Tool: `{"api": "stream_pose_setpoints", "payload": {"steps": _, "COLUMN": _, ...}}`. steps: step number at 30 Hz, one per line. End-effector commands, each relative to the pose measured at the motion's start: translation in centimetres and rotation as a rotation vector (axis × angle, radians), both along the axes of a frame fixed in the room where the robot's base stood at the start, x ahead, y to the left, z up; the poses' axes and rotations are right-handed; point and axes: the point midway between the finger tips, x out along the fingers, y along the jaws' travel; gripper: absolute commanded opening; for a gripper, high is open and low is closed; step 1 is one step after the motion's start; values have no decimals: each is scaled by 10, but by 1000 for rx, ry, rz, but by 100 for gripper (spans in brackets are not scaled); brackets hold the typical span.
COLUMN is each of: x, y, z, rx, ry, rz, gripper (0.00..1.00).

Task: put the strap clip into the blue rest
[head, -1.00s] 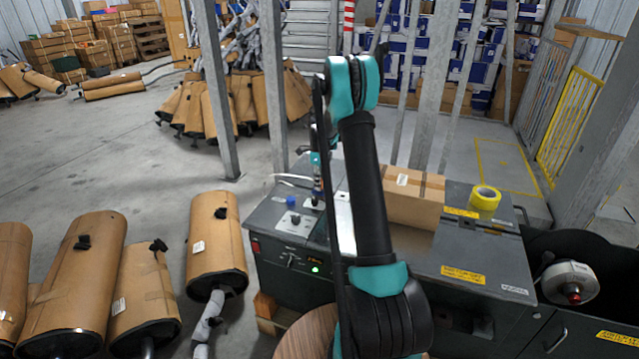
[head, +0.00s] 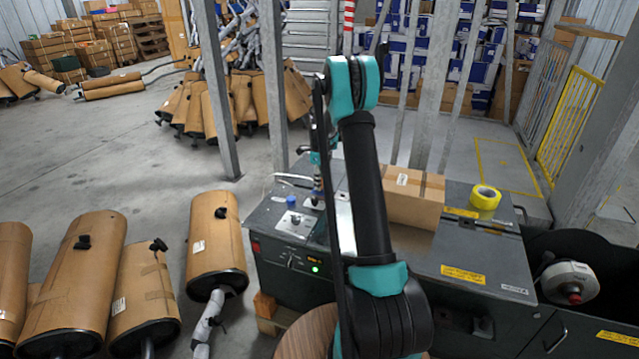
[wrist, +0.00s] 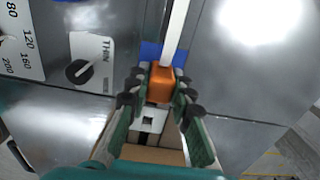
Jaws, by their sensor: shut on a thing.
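The strap clip is an orange block (wrist: 161,83) between the fingertips of my gripper (wrist: 158,90) in the wrist view. The fingers are shut on its two sides. The blue rest (wrist: 150,50) shows as a flat blue patch just beyond the clip, partly covered by the clip, a fingertip and a pale strip. I cannot tell the height gap between clip and rest. In the head view my gripper (head: 318,194) is small and dark over the left part of the grey machine; the clip cannot be made out there.
The grey strapping machine (head: 487,258) carries a cardboard box (head: 412,197) and a yellow tape roll (head: 485,197) right of my arm. A small blue piece (head: 291,201) stands left of my gripper. A black dial (wrist: 79,71) lies left in the wrist view. Mufflers (head: 215,240) stand left.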

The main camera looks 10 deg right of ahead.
Motion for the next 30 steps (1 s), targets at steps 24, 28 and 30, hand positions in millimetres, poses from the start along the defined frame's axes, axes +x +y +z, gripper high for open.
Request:
{"api": "stream_pose_setpoints", "payload": {"steps": 24, "x": 0, "y": 0, "z": -7, "rx": 0, "ry": 0, "rz": 0, "gripper": 0}}
{"api": "stream_pose_setpoints", "payload": {"steps": 28, "x": 0, "y": 0, "z": -9, "rx": 0, "ry": 0, "rz": 0, "gripper": 0}}
{"api": "stream_pose_setpoints", "payload": {"steps": 30, "x": 0, "y": 0, "z": -9, "rx": 0, "ry": 0, "rz": 0, "gripper": 28}}
